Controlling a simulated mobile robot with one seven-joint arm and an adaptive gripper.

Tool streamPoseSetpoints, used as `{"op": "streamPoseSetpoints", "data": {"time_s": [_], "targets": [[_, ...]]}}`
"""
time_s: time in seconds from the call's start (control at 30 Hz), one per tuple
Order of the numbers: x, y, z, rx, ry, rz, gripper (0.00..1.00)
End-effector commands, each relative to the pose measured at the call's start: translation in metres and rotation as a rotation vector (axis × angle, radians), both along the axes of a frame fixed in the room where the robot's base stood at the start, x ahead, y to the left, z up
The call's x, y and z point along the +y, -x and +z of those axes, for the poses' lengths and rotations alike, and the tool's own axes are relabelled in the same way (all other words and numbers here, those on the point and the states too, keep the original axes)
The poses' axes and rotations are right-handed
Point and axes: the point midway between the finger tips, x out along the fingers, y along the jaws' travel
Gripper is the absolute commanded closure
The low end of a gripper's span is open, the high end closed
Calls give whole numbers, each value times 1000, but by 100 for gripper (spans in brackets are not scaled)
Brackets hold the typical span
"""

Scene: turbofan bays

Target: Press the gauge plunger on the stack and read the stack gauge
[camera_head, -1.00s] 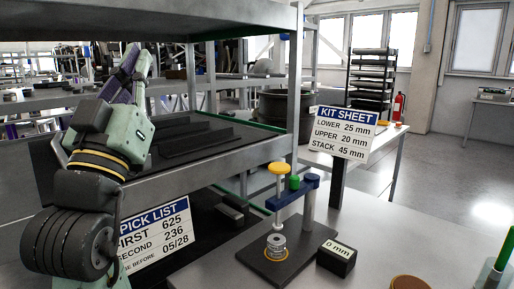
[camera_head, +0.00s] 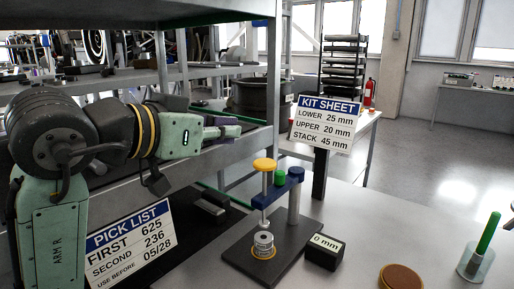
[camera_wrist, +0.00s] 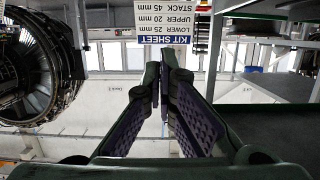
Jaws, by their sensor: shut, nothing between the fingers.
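The gauge stand has a yellow-capped plunger (camera_head: 264,164) on a white rod, held by a blue arm (camera_head: 280,188) with a green knob. Below the rod, a stack of metal rings (camera_head: 263,241) sits on a dark base plate (camera_head: 237,262). The stack gauge (camera_head: 325,250), a black box beside the plate, reads 0 mm. My gripper (camera_head: 238,127) is shut and empty, pointing right, above and left of the plunger in the picture and apart from it. In the wrist view my closed fingers (camera_wrist: 168,75) show, with no plunger visible.
The kit sheet (camera_head: 324,123) reads lower 25 mm, upper 20 mm, stack 45 mm. A pick list sign (camera_head: 132,243) stands at lower left. A shelf (camera_head: 130,12) overhangs my arm. A brown disc (camera_head: 400,277) and a green-handled tool (camera_head: 483,240) sit on the bench at right.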

Motion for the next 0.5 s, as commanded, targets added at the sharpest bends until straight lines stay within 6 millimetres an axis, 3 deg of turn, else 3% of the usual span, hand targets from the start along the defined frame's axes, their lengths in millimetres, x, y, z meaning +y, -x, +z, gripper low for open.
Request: {"op": "streamPoseSetpoints", "data": {"time_s": [0.17, 0.5], "targets": [[-9, -12, -2, 1, 0, -1, 100], [-49, -67, -17, 2, 1, -2, 100]]}}
